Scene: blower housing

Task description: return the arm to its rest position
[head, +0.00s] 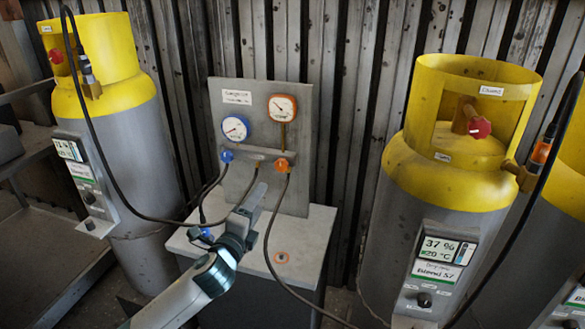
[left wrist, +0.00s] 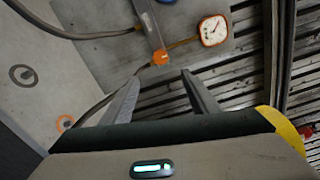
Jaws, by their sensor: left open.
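My left arm comes in from the bottom left in the head view. My left gripper (head: 250,199) is in front of the gauge panel (head: 296,190), below its valves, above the pedestal. In the left wrist view its two fingers (left wrist: 161,78) are apart with nothing between them. The orange valve (head: 282,165) is just right of and above the gripper; it also shows beyond the fingertips in the left wrist view (left wrist: 160,57). The blue valve (head: 226,156) is to the upper left. Whether the gripper touches the panel is hard to tell. My right gripper is not in view.
A yellow-topped cylinder (head: 124,130) stands left and another (head: 397,200) right, with more at the right edge. Black hoses (head: 267,240) hang from the valves near my arm. The pedestal top (head: 305,252) is partly bare. A corrugated wall (head: 345,90) closes the back.

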